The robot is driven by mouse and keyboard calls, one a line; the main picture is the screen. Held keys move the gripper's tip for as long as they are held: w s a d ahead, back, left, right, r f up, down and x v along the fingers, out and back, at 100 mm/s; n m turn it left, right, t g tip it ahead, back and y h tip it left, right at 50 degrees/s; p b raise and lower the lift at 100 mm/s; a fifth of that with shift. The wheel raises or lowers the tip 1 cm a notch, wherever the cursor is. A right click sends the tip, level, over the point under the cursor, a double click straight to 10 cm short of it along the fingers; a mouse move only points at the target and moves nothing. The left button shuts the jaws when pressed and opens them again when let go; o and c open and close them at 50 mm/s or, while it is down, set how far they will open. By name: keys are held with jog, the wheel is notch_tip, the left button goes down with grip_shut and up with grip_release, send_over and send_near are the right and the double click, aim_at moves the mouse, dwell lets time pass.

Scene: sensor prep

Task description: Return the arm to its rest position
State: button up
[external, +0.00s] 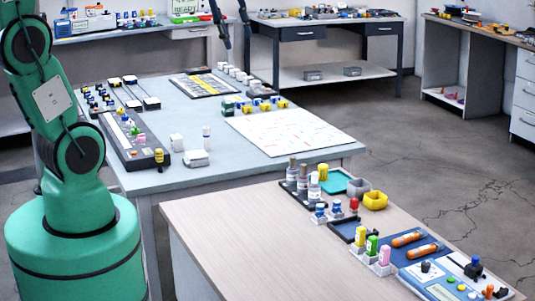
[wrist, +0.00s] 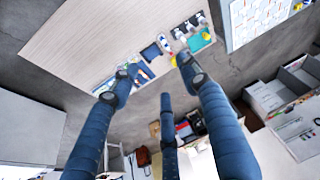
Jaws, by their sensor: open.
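My green arm stands at the left of the external view, bent at its elbow, and its upper part leaves the picture at the top. My gripper (external: 235,27) hangs in at the top centre with its dark blue fingers spread, high in the picture and partly cut off. In the wrist view my gripper (wrist: 152,84) shows several long blue fingers, apart and with nothing between them. The fingers hide part of the wooden table and the floor behind them.
A wooden table (external: 238,240) in front carries vials, small bins and blue trays along its right side. A grey table (external: 257,163) behind holds racks, bottles and a white sheet (external: 290,138). Benches (external: 330,25) line the back. Open floor (external: 430,150) lies at the right.

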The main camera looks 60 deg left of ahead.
jog(key=s+d+f+m, duration=0.1)
jog(key=s+d+f, duration=0.1)
jog(key=s+d, duration=0.4)
jog(key=s+d+f+m+t+h, duration=0.1)
jog(key=s+d+f, duration=0.2)
jog(key=s+d, duration=0.4)
jog(key=shift+s+t, duration=0.3)
jog(key=shift+s, duration=0.6)
